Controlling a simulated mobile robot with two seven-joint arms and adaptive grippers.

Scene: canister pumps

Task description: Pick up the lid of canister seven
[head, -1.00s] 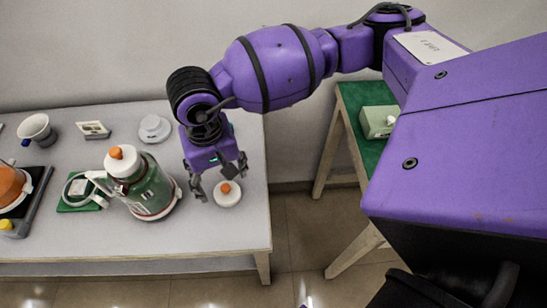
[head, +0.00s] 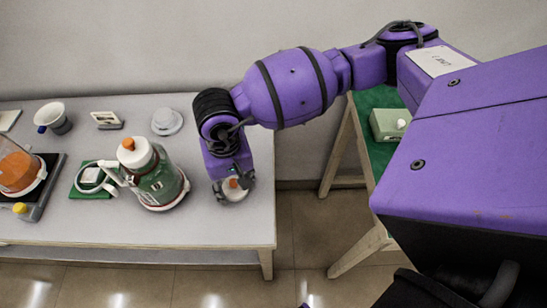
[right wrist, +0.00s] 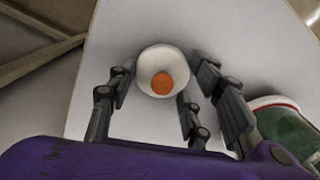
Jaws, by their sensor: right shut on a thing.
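A round white lid with an orange knob (head: 235,190) is at the right end of the table, away from the canister. My right gripper (head: 235,188) points down over it and is shut on it, with the fingers on either side of the lid. The lid also shows between the fingers in the right wrist view (right wrist: 163,72). Whether it is raised off the table is hard to tell. A green canister (head: 160,183) with a white top and orange knob stands left of the gripper. No number is readable on either. My left gripper is out of view.
The grey table (head: 150,230) is clear along its front. A white cup (head: 53,117), a small card stand (head: 107,120) and a white round piece (head: 167,121) stand along the back. An orange vessel (head: 18,170) is at far left. A green-topped table (head: 377,150) stands right.

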